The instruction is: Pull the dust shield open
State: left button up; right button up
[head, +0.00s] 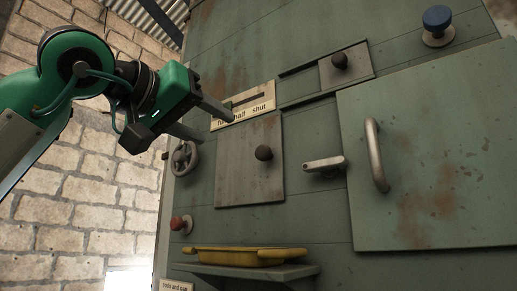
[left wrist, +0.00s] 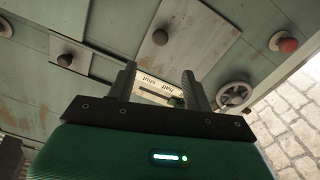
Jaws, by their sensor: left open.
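Two grey plates with dark round knobs are on the green cabinet front, and I cannot tell which one is the dust shield. The larger plate (head: 235,178) has its knob (head: 264,153) right of its middle; it also shows in the left wrist view (left wrist: 185,50). The smaller plate (head: 357,72) sits between dark rails at the upper right, with its own knob (head: 339,61). My left gripper (head: 217,128) is open and empty in front of the slotted label marked "half" and "shut" (head: 243,105), just above the larger plate's upper left corner. My right gripper is not in view.
A door with a bar handle (head: 375,155) and a short lever (head: 325,163) are to the right. A handwheel (head: 184,158) and red button (head: 181,223) are at the left. A yellow tray (head: 250,256) is on the shelf below. A blue knob (head: 437,20) is at upper right.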

aim_at(259, 150)
pick_arm(q)
jog(key=p+x, duration=0.5)
jog(key=x, duration=0.7)
jog(key=shift+w+r, duration=0.1)
jog(key=shift+w+d+p, duration=0.35)
jog(key=shift+w+d, duration=0.1)
jog(key=shift+w, duration=0.1)
grip_shut()
jog(key=shift+a, duration=0.1)
